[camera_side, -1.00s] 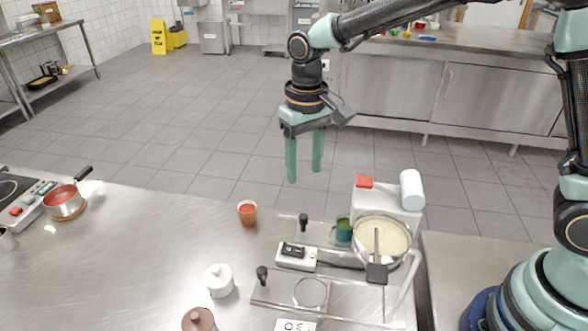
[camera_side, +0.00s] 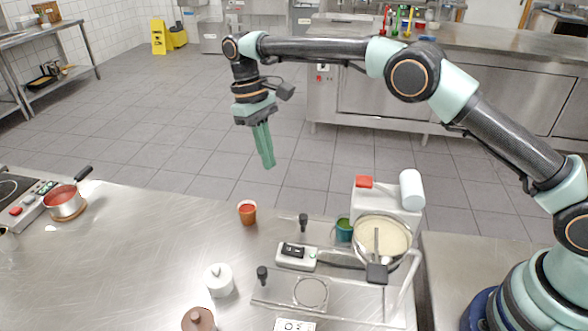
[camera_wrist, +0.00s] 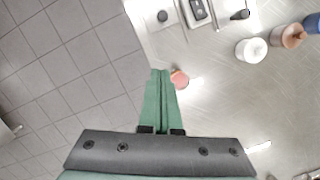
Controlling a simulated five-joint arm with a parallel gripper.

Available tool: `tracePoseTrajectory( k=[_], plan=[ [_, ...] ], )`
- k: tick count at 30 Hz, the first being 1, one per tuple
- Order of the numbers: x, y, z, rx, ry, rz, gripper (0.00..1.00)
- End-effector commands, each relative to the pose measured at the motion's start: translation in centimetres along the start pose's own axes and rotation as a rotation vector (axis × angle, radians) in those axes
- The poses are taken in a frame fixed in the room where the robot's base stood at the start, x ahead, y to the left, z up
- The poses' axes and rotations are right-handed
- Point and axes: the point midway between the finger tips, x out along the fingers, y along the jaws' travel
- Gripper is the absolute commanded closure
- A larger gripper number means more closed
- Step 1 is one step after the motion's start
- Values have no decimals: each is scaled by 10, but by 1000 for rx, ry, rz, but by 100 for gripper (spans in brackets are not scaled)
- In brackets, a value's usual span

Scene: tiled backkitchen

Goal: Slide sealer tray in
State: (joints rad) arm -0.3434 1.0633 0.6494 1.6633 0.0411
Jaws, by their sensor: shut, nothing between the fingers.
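My gripper (camera_side: 268,164) is shut and empty, pointing down, high above the far edge of the steel counter. It also shows in the wrist view (camera_wrist: 161,75). The sealer's flat metal tray (camera_side: 350,299) has a round opening and lies near the front right of the counter, well below and to the right of my gripper. A black knob (camera_side: 262,274) stands at its left end. A second black knob (camera_side: 303,221) stands farther back. A white sealer box with a black switch (camera_side: 296,256) sits between them. It also shows at the top of the wrist view (camera_wrist: 197,9).
An orange cup (camera_side: 247,212) stands left of the sealer. A white lidded jar (camera_side: 219,280) and a brown jar (camera_side: 198,319) are front left. A pot of cream-coloured food (camera_side: 383,240) and a green cup (camera_side: 343,230) are right. The counter's left-middle is clear.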

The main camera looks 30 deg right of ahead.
Motion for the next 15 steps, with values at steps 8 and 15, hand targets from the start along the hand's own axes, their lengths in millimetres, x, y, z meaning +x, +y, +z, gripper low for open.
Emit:
tracePoseTrajectory(
  k=[8, 15],
  plan=[
    [10, 0, -2, -15, -11, 0, 100],
    [42, 0, 0, -14, -14, 1, 100]
  ],
)
